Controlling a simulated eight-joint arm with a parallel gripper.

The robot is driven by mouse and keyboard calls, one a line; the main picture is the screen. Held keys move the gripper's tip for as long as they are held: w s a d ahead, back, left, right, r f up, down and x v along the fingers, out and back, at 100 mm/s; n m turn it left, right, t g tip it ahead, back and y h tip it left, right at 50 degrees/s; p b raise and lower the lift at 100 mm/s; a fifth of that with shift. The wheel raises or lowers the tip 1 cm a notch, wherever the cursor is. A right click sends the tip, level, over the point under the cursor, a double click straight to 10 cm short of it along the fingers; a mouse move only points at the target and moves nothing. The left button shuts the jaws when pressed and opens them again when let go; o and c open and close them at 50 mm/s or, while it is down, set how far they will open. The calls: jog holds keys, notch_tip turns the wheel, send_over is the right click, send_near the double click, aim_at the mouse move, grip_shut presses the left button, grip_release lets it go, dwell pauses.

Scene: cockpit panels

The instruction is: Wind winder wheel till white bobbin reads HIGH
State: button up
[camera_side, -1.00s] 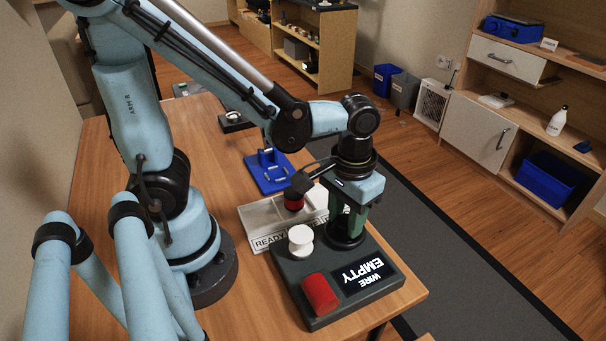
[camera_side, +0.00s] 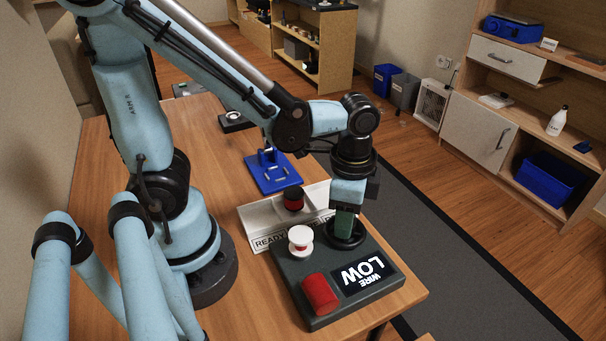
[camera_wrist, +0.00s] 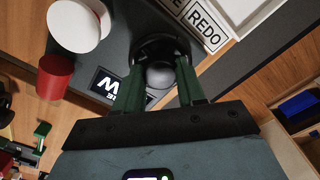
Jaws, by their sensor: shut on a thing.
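The winder is a dark grey box with a white bobbin (camera_side: 301,240) on top, now showing some red wire around its core. Its display (camera_side: 363,274) reads "WIRE LOW". A black winder wheel (camera_side: 346,236) sits at the back right corner of the box. My gripper (camera_side: 345,222) points down at the wheel and is shut on it. In the wrist view the green fingers (camera_wrist: 160,85) stand on either side of the wheel's round dark hub (camera_wrist: 160,74). The white bobbin also shows at upper left there (camera_wrist: 77,25).
A red spool (camera_side: 320,293) sits at the front of the winder. Behind it, a tray (camera_side: 262,228) marked READY holds a red and black bobbin (camera_side: 293,199). A blue stand (camera_side: 272,175) is farther back.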

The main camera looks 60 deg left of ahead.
jog(key=m, duration=0.5)
jog(key=shift+m, duration=0.3)
dwell(0.4)
jog(key=o, duration=1.1)
jog(key=shift+c, duration=0.2)
jog(key=shift+r, duration=0.1)
notch_tip(320, 180, up, 12)
